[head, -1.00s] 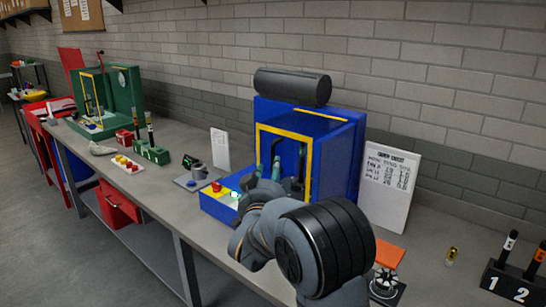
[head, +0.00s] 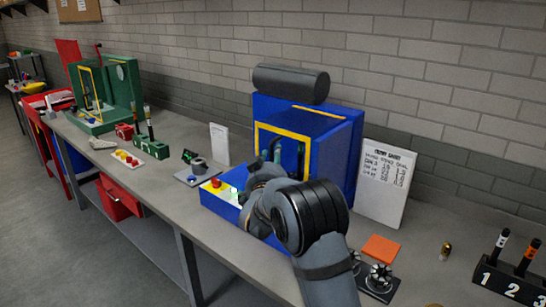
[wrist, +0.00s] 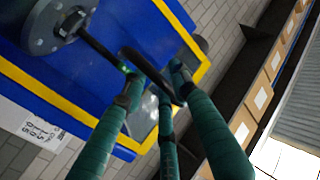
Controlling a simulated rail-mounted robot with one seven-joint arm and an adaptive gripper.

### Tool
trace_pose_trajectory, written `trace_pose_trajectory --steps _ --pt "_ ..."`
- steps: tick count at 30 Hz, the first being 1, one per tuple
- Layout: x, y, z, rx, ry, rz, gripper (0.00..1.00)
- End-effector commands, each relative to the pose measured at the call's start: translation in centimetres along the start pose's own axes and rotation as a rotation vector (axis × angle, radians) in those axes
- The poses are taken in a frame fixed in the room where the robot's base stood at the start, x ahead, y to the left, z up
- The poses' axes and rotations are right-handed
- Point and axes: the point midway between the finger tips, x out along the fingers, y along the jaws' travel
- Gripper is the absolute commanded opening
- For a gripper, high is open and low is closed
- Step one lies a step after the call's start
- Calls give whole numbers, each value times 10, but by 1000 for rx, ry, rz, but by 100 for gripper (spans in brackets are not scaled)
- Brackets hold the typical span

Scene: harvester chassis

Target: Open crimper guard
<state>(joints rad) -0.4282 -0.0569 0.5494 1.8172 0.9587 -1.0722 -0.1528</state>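The blue crimper (head: 338,160) stands on the bench, with a yellow-framed guard (head: 283,126) upright across its front. My gripper (head: 272,152) is in front of the guard, and my wrist hides the guard's lower right part. The bar passes between the fingertips. How firmly they close on it is unclear. The guard's yellow edge (wrist: 55,92) also shows there.
A dark cylinder (head: 290,78) lies on top of the crimper. A white chart board (head: 386,182) leans at its right. An orange pad (head: 381,248), a small brass part (head: 445,251) and a numbered black rack (head: 510,283) are at right. A green machine (head: 105,90) stands further left.

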Motion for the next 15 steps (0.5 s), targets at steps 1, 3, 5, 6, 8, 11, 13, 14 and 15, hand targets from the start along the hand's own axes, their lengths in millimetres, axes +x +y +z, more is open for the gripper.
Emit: trace_pose_trajectory --steps 1,3,5,6,8,11,13,14,15 --pt "0 0 0 0 0 0 24" --pt "0 0 0 0 0 0 19" --pt "0 0 0 0 0 0 16" --pt "0 0 0 0 0 0 14" --pt "0 0 0 0 0 0 10" --pt "0 0 0 0 0 0 4" --pt "0 0 0 0 0 -1 0" --pt "0 0 0 0 0 -1 0" --pt "0 0 0 0 0 -1 0"
